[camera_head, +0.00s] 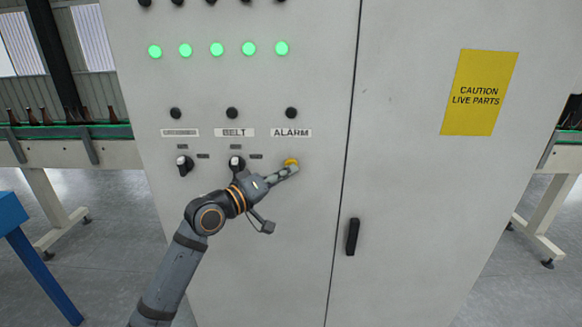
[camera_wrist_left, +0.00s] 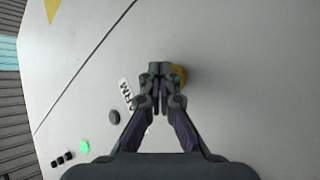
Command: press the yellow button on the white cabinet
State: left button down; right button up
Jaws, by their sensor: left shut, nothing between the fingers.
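The white cabinet (camera_head: 270,250) fills the middle of the head view. The yellow button (camera_head: 291,161) sits on its front below the ALARM label (camera_head: 291,133). My left gripper (camera_head: 293,170) is shut and empty, with its fingertips at the button's lower edge in the head view. In the left wrist view the shut fingertips (camera_wrist_left: 160,70) cover most of the yellow button (camera_wrist_left: 180,76), and only its side shows. I cannot tell whether the tips touch it or whether it is pushed in. My right gripper is not in view.
A black rotary switch (camera_head: 237,163) is beside my left wrist, and another (camera_head: 185,165) is further left. Several green lamps (camera_head: 217,49) are lit above. A door handle (camera_head: 352,236) and a yellow caution sign (camera_head: 480,92) are to the right. A blue table (camera_head: 12,212) stands at left.

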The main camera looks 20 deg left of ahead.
pick_arm(q)
jog(key=shift+s+d, duration=0.15)
jog(key=shift+s, duration=0.5)
jog(key=shift+s+p, duration=0.1)
jog(key=shift+p, duration=0.25)
jog(key=s+p, duration=0.1)
jog(key=s, duration=0.1)
jog(key=s+d+p, duration=0.1)
jog(key=s, duration=0.1)
jog(key=shift+s+d, duration=0.2)
jog(key=shift+s, duration=0.1)
